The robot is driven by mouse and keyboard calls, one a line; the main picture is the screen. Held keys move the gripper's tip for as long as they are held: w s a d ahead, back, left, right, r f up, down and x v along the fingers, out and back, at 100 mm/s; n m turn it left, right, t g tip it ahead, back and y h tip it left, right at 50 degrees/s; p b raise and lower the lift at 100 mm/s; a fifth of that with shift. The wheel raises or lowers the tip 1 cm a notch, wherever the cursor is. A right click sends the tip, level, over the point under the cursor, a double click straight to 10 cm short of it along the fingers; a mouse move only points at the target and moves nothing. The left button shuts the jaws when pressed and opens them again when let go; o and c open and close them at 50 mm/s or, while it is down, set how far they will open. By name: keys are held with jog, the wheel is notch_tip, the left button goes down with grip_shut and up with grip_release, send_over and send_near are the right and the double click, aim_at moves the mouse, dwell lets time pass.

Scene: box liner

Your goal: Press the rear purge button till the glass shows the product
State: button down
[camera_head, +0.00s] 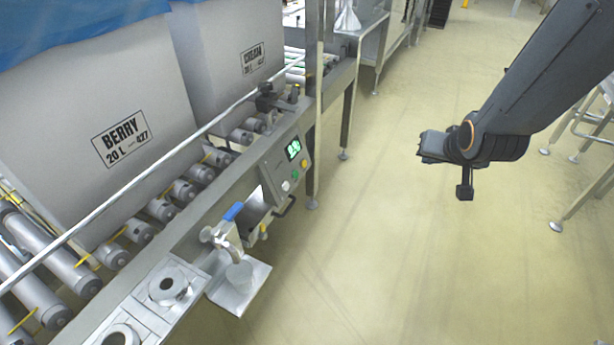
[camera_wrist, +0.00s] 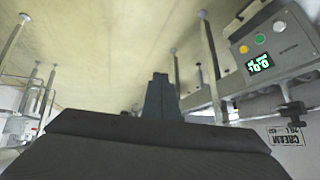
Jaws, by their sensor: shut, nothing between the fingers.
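The grey control panel (camera_head: 276,170) stands on the conveyor's side rail. It has a lit green display (camera_head: 293,149) and a row of white (camera_head: 285,186), green (camera_head: 295,174) and yellow (camera_head: 304,163) buttons; yellow is farthest back. No purge label is readable. In the wrist view the panel is upside down at the upper right, with its yellow button (camera_wrist: 244,49) and display (camera_wrist: 259,63). My gripper (camera_head: 424,150) is shut and empty, over open floor well right of the panel. Its dark fingers (camera_wrist: 160,92) point away from the wrist camera. I cannot make out the sight glass for certain.
Boxes marked BERRY (camera_head: 110,110) and CREAM (camera_head: 215,60) stand on rollers behind a rail. A steel post (camera_head: 316,130) rises beyond the panel.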

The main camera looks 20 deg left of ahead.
aim_at(304, 164)
jog(key=w+a+f+n+t+y+b, duration=0.1)
jog(key=w+a+f+y+b, duration=0.3)
jog(key=a+f+b, duration=0.5)
jog(key=w+a+f+t+y+b, duration=0.3)
jog(key=a+f+b, duration=0.7)
jog(key=a, duration=0.5)
jog(key=shift+w+a+f+n+t+y+b, duration=0.3)
jog(key=shift+w+n+y+b, duration=0.1)
jog(key=shift+w+y+b, duration=0.55)
jog(key=a+f+b, duration=0.3)
jog(key=a, duration=0.5)
jog(key=shift+w, duration=0.4)
jog(key=shift+a+h, duration=0.2)
jog(key=shift+h, duration=0.05)
jog(key=shift+a, duration=0.25)
